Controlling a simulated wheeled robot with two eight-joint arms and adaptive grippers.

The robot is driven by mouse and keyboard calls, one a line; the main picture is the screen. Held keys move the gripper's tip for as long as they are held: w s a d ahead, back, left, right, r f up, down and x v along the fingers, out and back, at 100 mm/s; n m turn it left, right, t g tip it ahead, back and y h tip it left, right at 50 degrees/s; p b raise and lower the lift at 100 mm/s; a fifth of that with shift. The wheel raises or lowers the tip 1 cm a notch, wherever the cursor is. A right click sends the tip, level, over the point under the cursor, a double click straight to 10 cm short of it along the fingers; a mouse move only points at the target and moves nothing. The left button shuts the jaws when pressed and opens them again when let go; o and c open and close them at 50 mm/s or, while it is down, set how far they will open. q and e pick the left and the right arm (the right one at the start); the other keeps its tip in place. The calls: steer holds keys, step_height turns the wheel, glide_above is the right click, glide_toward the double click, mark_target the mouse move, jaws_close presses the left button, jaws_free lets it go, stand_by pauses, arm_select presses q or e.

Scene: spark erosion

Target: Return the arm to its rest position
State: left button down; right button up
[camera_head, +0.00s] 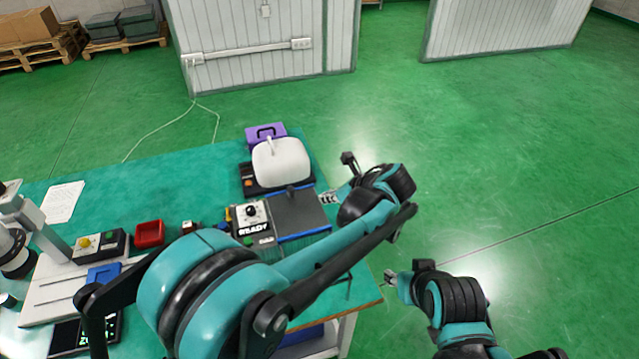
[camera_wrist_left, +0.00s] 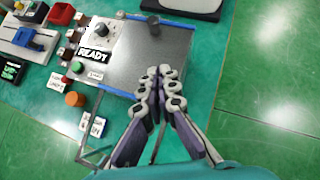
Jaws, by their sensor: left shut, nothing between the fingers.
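My left arm comes in from the left in the head view, a teal and black arm stretched across the table's front right. Its gripper (camera_head: 328,197) is beside the right edge of the dark flat plate of the machine marked READY. In the left wrist view the left gripper (camera_wrist_left: 153,76) is shut and empty, its fingertips together in front of the grey plate (camera_wrist_left: 160,50). My right gripper (camera_head: 390,279) is at the lower right, over the green floor and clear of the table. It is too small to tell whether it is open.
The teal table (camera_head: 130,180) carries the READY control box (camera_head: 252,222), a white-covered device (camera_head: 281,160), a purple box (camera_head: 266,133), a red tray (camera_head: 150,234) and a microscope-like stand (camera_head: 35,225) at left. The floor (camera_head: 500,180) to the right is free.

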arm_select(q)
steer(key=shift+a, duration=0.1)
steer(key=s+a+r+n+g+h, duration=0.1)
steer(key=s+a+r+n+h, duration=0.2)
steer(key=s+a+n, duration=0.85)
steer(key=s+a+f+n+t+h, duration=0.1)
steer(key=s+a+f+n+h, duration=0.2)
steer(key=s+a+n, duration=0.5)
steer(key=s+n, duration=0.3)
steer(key=n, duration=0.4)
steer(key=shift+t, duration=0.4)
